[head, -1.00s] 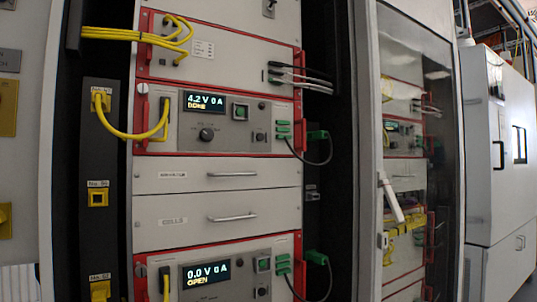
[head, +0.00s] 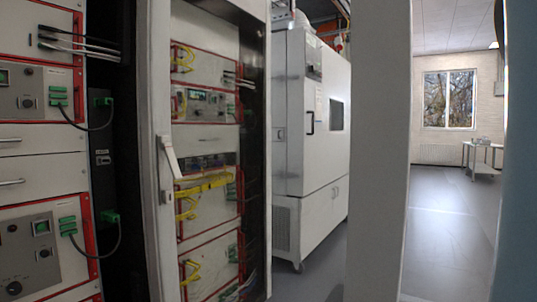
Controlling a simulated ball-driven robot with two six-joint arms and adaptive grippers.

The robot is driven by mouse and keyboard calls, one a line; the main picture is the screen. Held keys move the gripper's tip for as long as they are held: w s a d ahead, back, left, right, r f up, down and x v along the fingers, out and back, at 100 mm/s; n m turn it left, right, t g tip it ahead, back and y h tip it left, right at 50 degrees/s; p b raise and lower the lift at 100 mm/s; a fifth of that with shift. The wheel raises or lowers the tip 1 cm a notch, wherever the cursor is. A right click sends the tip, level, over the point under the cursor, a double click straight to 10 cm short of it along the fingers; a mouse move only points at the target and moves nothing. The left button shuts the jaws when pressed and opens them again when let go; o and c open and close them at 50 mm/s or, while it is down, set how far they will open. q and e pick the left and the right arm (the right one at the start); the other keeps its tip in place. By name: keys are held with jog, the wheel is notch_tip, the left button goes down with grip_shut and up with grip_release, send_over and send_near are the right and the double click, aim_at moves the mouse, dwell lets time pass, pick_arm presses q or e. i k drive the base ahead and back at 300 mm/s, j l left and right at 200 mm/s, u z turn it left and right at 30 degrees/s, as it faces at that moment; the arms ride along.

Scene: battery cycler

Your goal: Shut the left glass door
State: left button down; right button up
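The left bay of the rack (head: 40,150) stands open at the left of the head view, with no glass in front of its instruments. The left glass door cannot be made out with certainty. To its right, a glass door (head: 255,190) with a pale frame covers another bay and looks shut. It has a white lever handle (head: 170,160) on its left frame. Neither of my grippers is in view.
A white cabinet on castors (head: 310,130) stands right of the rack. A pale upright post or frame (head: 380,150) rises close to me; what it belongs to is unclear. Beyond it are open grey floor (head: 450,240), a table (head: 482,160) and a window (head: 449,98).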

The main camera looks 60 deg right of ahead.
aim_at(381, 82)
jog(key=k+l+u, duration=0.25)
jog(key=k+l, duration=0.8)
jog(key=l, duration=0.5)
jog(key=k+l+u, duration=0.1)
jog(key=l, duration=0.9)
jog(key=k+l+u, duration=0.1)
jog(key=l, duration=0.4)
